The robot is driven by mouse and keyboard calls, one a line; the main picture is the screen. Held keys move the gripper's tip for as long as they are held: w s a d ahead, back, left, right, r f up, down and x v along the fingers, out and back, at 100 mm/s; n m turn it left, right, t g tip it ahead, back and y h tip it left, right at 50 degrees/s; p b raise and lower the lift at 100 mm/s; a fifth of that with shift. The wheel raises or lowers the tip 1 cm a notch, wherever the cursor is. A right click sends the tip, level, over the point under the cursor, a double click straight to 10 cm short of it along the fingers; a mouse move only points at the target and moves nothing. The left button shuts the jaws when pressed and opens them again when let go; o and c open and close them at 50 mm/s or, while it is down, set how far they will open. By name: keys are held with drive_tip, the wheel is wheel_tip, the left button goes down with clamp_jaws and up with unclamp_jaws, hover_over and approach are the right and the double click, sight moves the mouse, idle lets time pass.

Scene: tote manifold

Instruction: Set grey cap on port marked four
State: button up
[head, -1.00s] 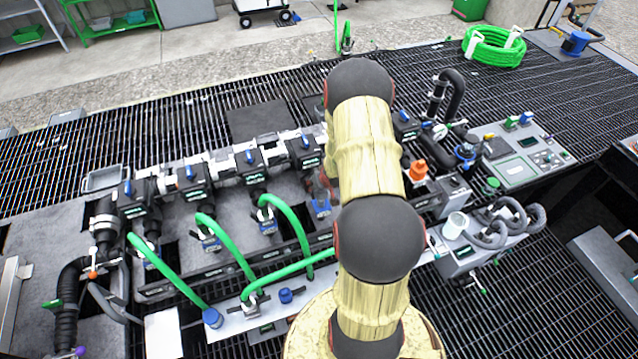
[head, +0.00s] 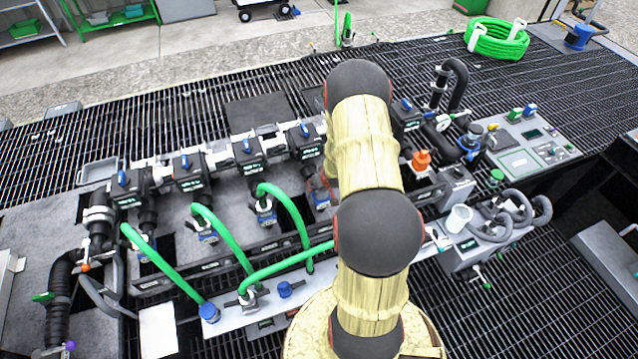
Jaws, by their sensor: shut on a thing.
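My arm rises through the middle of the head view, and its links hide my gripper and whatever is in it. I cannot make out a grey cap.
Green hoses (head: 160,262) arch from the ports to a pale front rail (head: 225,322). A blue cap (head: 285,290) sits on that rail. Right of my arm are an orange knob (head: 421,160), a white cup (head: 458,218) and grey looped hoses (head: 515,208). Open grating lies behind the manifold.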

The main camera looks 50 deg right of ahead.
drive_tip(key=shift+f, duration=0.1)
drive_tip(key=o, duration=1.2)
drive_tip(key=shift+o, duration=0.6)
drive_tip(key=v, duration=1.2)
